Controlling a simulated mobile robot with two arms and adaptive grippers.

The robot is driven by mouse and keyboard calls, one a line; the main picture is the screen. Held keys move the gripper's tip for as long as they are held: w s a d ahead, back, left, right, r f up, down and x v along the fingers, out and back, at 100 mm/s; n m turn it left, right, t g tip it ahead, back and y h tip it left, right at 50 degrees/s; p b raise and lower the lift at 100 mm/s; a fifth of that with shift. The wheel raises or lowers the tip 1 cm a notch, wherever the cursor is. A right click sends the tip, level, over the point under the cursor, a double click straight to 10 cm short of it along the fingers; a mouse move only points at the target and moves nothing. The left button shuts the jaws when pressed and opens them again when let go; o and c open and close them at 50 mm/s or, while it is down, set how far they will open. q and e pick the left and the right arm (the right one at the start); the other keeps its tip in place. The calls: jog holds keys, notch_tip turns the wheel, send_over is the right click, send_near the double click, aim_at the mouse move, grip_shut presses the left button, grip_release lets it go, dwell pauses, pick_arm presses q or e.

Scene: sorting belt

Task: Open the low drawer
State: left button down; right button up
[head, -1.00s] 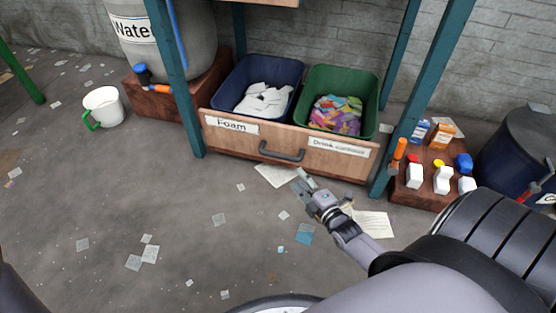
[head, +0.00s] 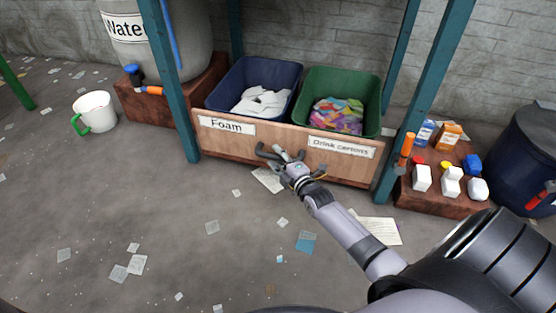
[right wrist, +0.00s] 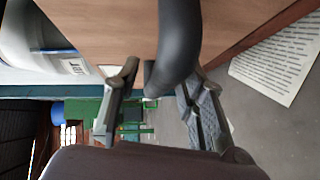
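The low drawer (head: 215,141) has a wooden front labelled "Foam" and "Drink cartons", and stands between the teal legs near the floor. Its front looks about level with those legs. Its dark bar handle (head: 266,151) is at the middle of the front, partly hidden by my gripper. My right gripper (head: 283,157) is at the handle's right part. In the right wrist view the dark handle (right wrist: 180,45) passes between my open fingers, nearer the right one, with a gap at the left one. My left gripper is not in view.
A blue bin (head: 222,90) with white foam and a green bin (head: 372,100) with colourful cartons sit in the drawer. Teal legs (head: 172,90) flank it. Bottles stand on a low block (head: 430,200) at right. The floor in front is clear except for flat scraps.

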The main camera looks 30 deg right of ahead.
jog(key=shift+c, duration=0.3)
grip_shut()
dwell(0.6)
